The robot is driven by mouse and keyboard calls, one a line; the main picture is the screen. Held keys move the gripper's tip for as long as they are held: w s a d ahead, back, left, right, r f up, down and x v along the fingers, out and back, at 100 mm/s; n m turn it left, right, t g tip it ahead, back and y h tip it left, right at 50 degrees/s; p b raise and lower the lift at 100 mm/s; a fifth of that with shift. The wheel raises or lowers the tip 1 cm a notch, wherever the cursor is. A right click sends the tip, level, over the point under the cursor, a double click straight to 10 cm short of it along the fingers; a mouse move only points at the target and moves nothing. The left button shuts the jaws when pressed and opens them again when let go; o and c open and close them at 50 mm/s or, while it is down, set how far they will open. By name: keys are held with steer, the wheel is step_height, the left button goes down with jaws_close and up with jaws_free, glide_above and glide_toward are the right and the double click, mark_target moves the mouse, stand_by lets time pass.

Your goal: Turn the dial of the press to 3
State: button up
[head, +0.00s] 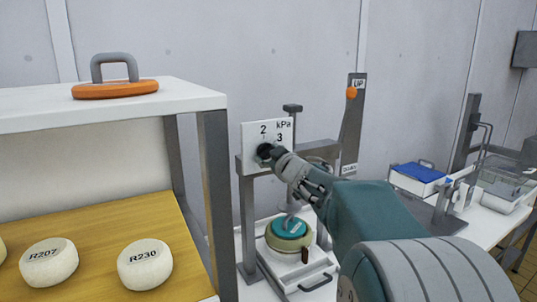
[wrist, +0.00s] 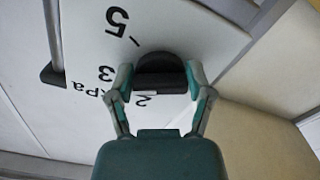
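The press (head: 248,215) stands on the white table, with a white dial plate (head: 254,133) marked "kPa", 2 and 3 at its upper front. The black dial (head: 264,151) is partly hidden by my gripper (head: 272,155) in the head view. In the wrist view, the plate appears upside down and also shows a 5. There my gripper (wrist: 160,76) has one finger on each side of the dial (wrist: 160,68), and both fingertips appear to touch it. A small white mark shows at the dial's edge beside the 2.
A shelf with a white top (head: 170,92) stands close on the left, holding an orange-based handle (head: 115,88) and white rounds marked R207 (head: 48,262) and R230 (head: 145,265). Blue-topped box (head: 420,175) stands right.

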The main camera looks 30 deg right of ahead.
steer(key=shift+a+r, duration=0.15)
steer(key=shift+a, duration=0.05)
steer(key=shift+d+r+n, duration=0.1)
steer(key=shift+n, duration=0.3)
steer(key=o, duration=1.1)
steer(key=shift+o, duration=0.2)
steer(key=shift+s, duration=0.25)
steer(key=s, duration=1.1)
steer(key=shift+s+f, duration=0.2)
